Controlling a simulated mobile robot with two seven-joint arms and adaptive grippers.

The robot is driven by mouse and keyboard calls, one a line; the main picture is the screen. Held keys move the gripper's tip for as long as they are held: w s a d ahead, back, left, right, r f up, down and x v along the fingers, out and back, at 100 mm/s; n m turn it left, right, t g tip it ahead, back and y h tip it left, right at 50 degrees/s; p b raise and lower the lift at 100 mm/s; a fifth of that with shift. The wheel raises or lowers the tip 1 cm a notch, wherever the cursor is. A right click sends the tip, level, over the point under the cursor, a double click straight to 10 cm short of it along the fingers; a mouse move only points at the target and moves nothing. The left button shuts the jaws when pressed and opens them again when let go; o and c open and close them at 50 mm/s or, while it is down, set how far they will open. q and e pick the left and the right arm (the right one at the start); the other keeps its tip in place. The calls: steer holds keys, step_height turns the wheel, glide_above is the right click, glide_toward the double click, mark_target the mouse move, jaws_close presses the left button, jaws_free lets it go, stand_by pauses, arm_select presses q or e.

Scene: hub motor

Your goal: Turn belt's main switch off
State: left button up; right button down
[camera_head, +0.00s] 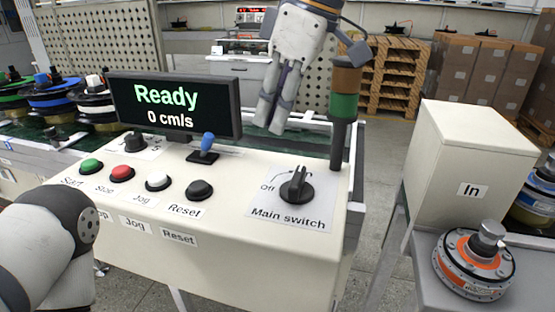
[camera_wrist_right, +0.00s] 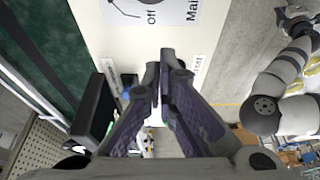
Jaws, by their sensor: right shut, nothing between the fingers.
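The main switch (camera_head: 297,187) is a black rotary knob on a white label at the right of the cream console top (camera_head: 240,170). Its grip ridge stands nearly upright, tilted slightly right, not towards the "Off" mark at its left. My right gripper (camera_head: 271,128) hangs above the console's back edge, behind and a little left of the knob, apart from it. Its fingers are together and empty. In the right wrist view the shut fingertips (camera_wrist_right: 161,78) point at the console, with part of the switch label (camera_wrist_right: 150,12) at the top; the knob is out of frame.
A display (camera_head: 175,105) reading "Ready 0 cm/s" and a blue lever (camera_head: 207,143) stand left of the switch. Green, red, white and black buttons line the front. A stack light (camera_head: 343,110) rises close behind the knob. A cream "In" box (camera_head: 470,160) stands right, across a gap.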

mark_target(297, 185)
steer(key=x, duration=1)
steer(key=shift+f, duration=0.1)
steer(key=d, duration=0.2)
steer(key=s+d+r+p, duration=0.1)
steer(key=shift+s+d, duration=0.1)
steer(key=shift+d, duration=0.1)
steer(key=shift+s+d+f, duration=0.1)
steer(key=shift+d+f, duration=0.05)
arm_select(q)
steer(key=shift+w+a+r+t, duration=0.1)
steer(key=shift+w+r+t, duration=0.2)
steer(key=shift+w+r, duration=0.35)
arm_select(e)
steer(key=shift+f, duration=0.15)
arm_select(q)
steer(key=shift+f, duration=0.15)
